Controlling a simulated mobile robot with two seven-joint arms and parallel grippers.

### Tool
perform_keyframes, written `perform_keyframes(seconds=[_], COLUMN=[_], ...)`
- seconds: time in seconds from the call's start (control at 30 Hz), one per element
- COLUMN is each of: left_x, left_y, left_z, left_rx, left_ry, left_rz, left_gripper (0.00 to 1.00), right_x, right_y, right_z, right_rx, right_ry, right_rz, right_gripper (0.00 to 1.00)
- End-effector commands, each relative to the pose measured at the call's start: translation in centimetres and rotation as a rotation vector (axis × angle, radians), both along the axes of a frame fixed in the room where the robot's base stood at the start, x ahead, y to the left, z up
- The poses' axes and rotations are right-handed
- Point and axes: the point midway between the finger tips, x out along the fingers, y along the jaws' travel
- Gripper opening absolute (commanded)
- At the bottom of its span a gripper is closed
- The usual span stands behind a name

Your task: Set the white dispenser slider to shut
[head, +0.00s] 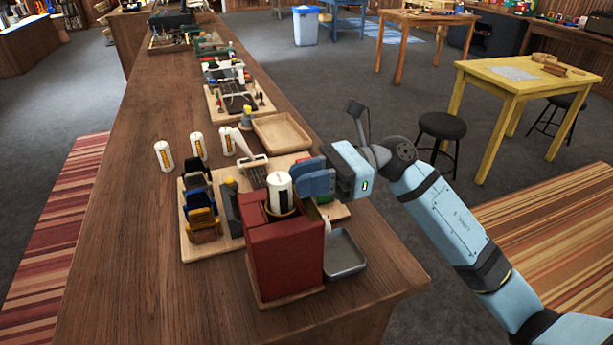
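A white cylinder with a dark top mark (280,190) stands upright in a round opening on top of a red box (284,250) near the counter's front end. No slider can be made out on it. Three more white cylinders with dark and yellow strips stand farther left on the counter: one (164,156), another (198,146) and a third (227,141). I cannot tell which is the task's dispenser. My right gripper (304,181) has its blue fingers just right of the cylinder in the red box; contact and finger gap are unclear. My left gripper is out of view.
A wooden board (192,246) with clamps and tools lies left of the box. A metal tray (344,254) sits to its right, near the counter edge. An empty wooden tray (281,133) lies behind. The counter's left side (125,250) is clear.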

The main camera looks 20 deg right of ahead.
Motion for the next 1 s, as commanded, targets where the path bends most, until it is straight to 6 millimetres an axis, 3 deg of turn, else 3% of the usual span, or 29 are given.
perform_keyframes(seconds=[0.03, 0.1, 0.27, 0.53, 0.83, 0.87, 0.9, 0.97, 1.0], left_x=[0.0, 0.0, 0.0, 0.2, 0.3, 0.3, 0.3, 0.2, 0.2], left_y=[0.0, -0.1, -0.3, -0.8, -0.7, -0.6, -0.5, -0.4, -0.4], left_z=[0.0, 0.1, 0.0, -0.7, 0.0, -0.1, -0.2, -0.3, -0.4], left_rx=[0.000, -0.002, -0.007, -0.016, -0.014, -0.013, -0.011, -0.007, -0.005], left_ry=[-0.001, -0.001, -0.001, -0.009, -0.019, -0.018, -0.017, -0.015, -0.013], left_rz=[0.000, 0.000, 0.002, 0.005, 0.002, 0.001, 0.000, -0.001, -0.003], left_gripper=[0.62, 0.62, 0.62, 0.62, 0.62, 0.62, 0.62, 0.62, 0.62], right_x=[0.0, 0.0, -0.1, -3.7, -4.0, -4.1, -4.0, -4.0, -4.0], right_y=[0.0, 0.0, 0.0, -0.2, -0.1, -0.1, -0.1, -0.1, -0.1], right_z=[0.0, 0.0, 0.0, -0.2, 0.0, 0.0, 0.0, 0.0, 0.0], right_rx=[0.000, 0.000, 0.000, -0.002, -0.001, -0.001, -0.001, -0.001, -0.001], right_ry=[0.000, 0.000, 0.000, -0.001, 0.001, 0.001, 0.001, 0.001, 0.001], right_rz=[0.000, 0.000, 0.000, 0.000, 0.005, 0.005, 0.005, 0.004, 0.004], right_gripper=[0.10, 0.00, 0.00, 0.00, 0.00, 0.18, 0.28, 0.39, 0.39])
